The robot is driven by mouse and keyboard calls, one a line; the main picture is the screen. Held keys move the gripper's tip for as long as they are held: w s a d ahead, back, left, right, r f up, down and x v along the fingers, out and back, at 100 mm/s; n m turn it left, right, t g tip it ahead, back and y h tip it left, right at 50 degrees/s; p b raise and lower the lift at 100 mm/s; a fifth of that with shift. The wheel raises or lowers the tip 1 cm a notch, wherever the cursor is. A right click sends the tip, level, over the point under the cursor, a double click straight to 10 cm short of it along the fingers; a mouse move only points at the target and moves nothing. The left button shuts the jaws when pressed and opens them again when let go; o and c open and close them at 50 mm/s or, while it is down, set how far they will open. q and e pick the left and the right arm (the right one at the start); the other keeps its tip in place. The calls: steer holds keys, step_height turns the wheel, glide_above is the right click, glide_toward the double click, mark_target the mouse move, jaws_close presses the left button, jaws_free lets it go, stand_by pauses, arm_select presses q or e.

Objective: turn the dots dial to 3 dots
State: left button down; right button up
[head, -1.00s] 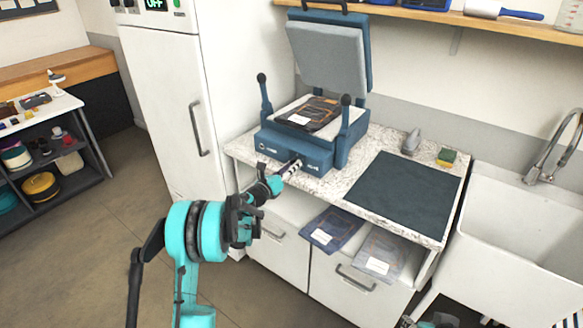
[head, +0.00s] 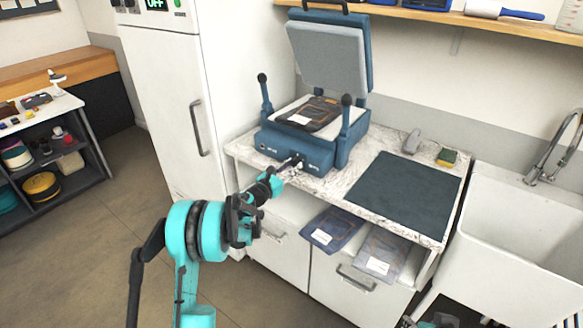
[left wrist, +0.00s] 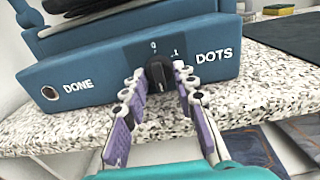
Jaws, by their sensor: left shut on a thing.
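The dots dial (left wrist: 158,74) is a black knob on the front of the blue heat press (head: 285,146), beside the white word DOTS. In the left wrist view, the marks 0 and 1 show above it; other marks are hidden and I cannot tell which one the knob points to. My left gripper (left wrist: 158,80) is shut on the dial, one finger at each side. In the head view, the left gripper (head: 293,164) reaches the press front from below left. Part of my right arm shows at the bottom edge; its jaws are unclear.
The press lid (head: 328,58) is raised above a dark folded garment (head: 310,113). A DONE button (left wrist: 49,93) is left of the dial. A dark mat (head: 405,195), a grey object (head: 412,141) and a sponge (head: 446,157) lie right on the speckled counter. A sink (head: 525,220) stands further right.

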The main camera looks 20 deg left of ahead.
arm_select(q)
steer(key=c, duration=1.2)
jaws_free()
steer(key=shift+s, duration=0.1)
steer(key=v, duration=1.1)
steer(key=shift+s+a, duration=0.15)
steer(key=shift+s, duration=0.25)
